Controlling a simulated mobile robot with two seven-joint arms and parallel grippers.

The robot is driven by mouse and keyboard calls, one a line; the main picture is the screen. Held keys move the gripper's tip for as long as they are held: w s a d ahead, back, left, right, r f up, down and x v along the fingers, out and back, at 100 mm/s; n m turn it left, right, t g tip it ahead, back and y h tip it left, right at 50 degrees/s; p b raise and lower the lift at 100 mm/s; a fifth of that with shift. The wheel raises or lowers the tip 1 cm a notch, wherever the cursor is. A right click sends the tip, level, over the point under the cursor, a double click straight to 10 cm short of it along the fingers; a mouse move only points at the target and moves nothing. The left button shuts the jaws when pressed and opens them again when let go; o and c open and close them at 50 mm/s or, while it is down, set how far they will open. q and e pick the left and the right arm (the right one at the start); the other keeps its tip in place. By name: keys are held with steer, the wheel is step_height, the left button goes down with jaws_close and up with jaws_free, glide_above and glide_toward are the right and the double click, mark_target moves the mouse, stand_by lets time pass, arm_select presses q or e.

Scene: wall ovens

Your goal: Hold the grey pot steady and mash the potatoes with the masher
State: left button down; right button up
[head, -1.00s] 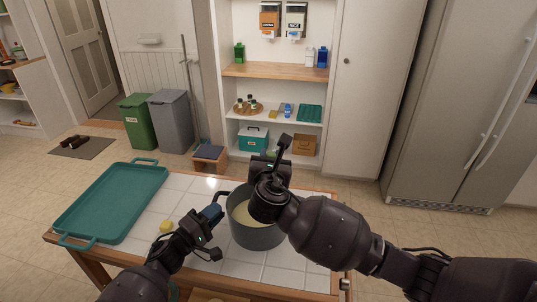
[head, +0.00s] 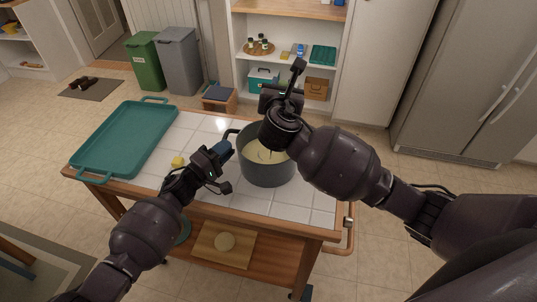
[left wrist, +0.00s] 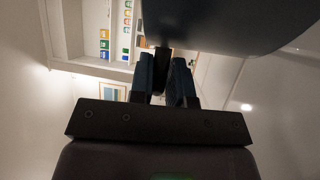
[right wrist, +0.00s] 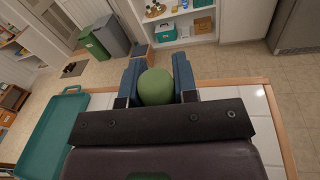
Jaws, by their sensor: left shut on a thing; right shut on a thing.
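The grey pot (head: 267,175) stands upright on the tiled table top, with pale yellow potato (head: 254,152) inside. My left gripper (head: 224,150) is shut on the pot's left side handle; in the left wrist view the dark handle (left wrist: 162,60) lies between the fingers, below the pot's grey wall (left wrist: 225,22). My right gripper (right wrist: 156,75) is shut on the masher's green rounded handle (right wrist: 156,90). In the head view my right wrist is above the pot and hides the handle. Thin dark masher parts show at the potato; the masher's head is hidden.
A teal tray (head: 88,172) lies on the table's left side. A wooden board (head: 210,249) with a round pale thing is on the lower shelf. Bare tiles lie right of the pot.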

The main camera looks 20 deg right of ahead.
step_height(320, 180, up, 10)
stand_by(1.0)
stand_by(0.3)
arm_select(q)
steer(key=c, duration=1)
jaws_free()
steer(key=v, duration=1.2)
steer(key=shift+d, duration=0.1)
arm_select(e)
steer(key=shift+d, duration=0.1)
